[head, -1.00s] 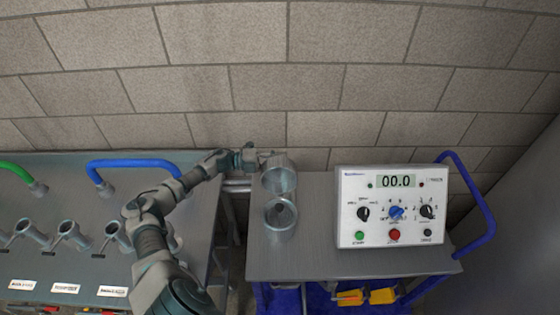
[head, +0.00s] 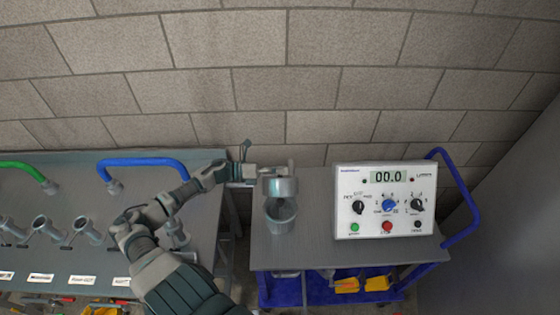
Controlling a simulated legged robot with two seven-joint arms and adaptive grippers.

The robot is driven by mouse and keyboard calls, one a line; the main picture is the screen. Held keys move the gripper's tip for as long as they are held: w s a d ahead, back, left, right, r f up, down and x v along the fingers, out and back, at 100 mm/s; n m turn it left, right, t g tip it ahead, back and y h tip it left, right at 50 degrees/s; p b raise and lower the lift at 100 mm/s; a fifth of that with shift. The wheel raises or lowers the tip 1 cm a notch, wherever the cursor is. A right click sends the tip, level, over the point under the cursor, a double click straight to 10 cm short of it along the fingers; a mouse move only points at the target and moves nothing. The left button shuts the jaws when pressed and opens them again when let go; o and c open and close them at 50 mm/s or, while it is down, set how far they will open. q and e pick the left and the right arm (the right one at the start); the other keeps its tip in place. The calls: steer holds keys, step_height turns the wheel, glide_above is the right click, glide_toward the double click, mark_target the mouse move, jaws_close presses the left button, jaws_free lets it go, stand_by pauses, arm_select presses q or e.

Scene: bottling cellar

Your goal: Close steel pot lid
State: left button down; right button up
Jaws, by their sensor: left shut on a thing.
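The steel pot (head: 281,217) stands near the left edge of the cart top, its mouth open towards me. The steel lid (head: 281,187) is at the pot's far rim, raised and tilted, not lying over the mouth. I cannot tell whether it touches the rim. My left gripper (head: 262,173) comes in from the left behind the pot and is shut on the lid at its upper left side. Its fingertips are small and partly hidden by the lid. My right gripper is not in view.
A control box (head: 385,202) reading 00.0 stands on the cart top (head: 330,255), right of the pot. A blue cart handle (head: 462,200) is at the right. A bench (head: 60,195) with pipe fittings and a blue hose (head: 140,163) is at the left. The brick wall is behind.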

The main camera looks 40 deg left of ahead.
mark_target(272, 193)
arm_select(q)
steer(key=s+d+m, duration=0.1)
steer(key=s+d+f+m, duration=0.1)
steer(key=m, duration=0.1)
steer(key=s+d+m, duration=0.1)
steer(key=shift+s+f, duration=0.25)
steer(key=shift+s, duration=0.15)
steer(key=s+m+b, duration=0.1)
steer(key=d+f+m+b, duration=0.1)
steer(key=m, duration=0.1)
steer(key=shift+s+d+f, duration=0.15)
steer(key=shift+s+d, duration=0.05)
steer(key=shift+s, duration=0.15)
steer(key=shift+s+d+f+m+b, duration=0.55)
steer(key=shift+s+f+m+b, duration=0.15)
steer(key=shift+m+b, duration=0.5)
steer(key=shift+d+f+m, duration=0.1)
steer(key=shift+f+m, duration=0.05)
steer(key=shift+m, duration=0.15)
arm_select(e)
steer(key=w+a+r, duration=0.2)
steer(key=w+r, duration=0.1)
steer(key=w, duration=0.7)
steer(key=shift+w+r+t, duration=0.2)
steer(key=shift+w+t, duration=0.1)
arm_select(q)
steer(key=shift+s, duration=0.1)
